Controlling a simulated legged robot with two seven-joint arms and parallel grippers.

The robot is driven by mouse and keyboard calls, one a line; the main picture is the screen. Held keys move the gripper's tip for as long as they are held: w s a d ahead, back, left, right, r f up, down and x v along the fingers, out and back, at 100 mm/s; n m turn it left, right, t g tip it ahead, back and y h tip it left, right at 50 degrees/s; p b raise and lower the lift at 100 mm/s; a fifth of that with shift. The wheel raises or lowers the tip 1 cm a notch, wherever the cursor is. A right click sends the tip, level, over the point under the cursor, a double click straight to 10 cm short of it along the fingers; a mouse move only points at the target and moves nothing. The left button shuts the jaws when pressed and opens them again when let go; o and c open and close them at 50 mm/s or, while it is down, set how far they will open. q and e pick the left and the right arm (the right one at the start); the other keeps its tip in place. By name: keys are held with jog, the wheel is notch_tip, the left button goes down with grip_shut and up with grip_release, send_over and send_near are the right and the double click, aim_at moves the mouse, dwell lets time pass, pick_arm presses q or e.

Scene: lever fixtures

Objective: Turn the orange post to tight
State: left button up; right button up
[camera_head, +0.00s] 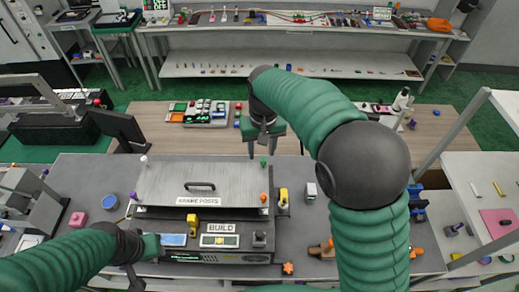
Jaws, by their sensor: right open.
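My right gripper (263,150) is open and empty above the panel's back right corner, near the green post and behind the orange post. My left gripper (148,266) is low at the front left, apart from the posts; its jaws are unclear.
A black handle (200,185) rises from the panel. In front are a BUILD display (220,240) and yellow switches (192,222). A yellow piece (283,197) stands just right of the panel. A blue round piece (109,201) and a pink block (78,219) lie left.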

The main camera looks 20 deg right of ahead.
jog(key=shift+d, duration=0.15)
notch_tip(320, 180, up, 17)
jog(key=b, duration=0.3)
jog(key=shift+s+a, duration=0.25)
jog(key=shift+s, duration=0.2)
jog(key=shift+f, duration=0.1)
